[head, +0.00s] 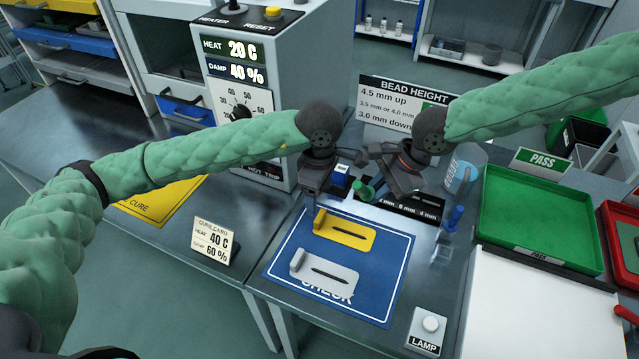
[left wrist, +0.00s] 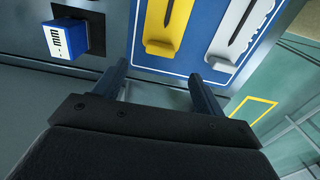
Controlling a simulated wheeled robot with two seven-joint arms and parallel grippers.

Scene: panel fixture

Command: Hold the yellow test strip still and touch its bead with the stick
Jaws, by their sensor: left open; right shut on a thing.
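My right gripper (head: 378,172) is shut, above the rack behind the mat. A green-handled stick (head: 364,191) is at its fingertips, its lower part unclear.
A grey-white strip (head: 325,272) lies in front of the yellow one. A blue gauge block (head: 340,177) and labelled rack (head: 412,207) stand behind the mat. A blue stick (head: 454,217), a LAMP button (head: 430,324) and a green PASS tray (head: 535,215) are to the right.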

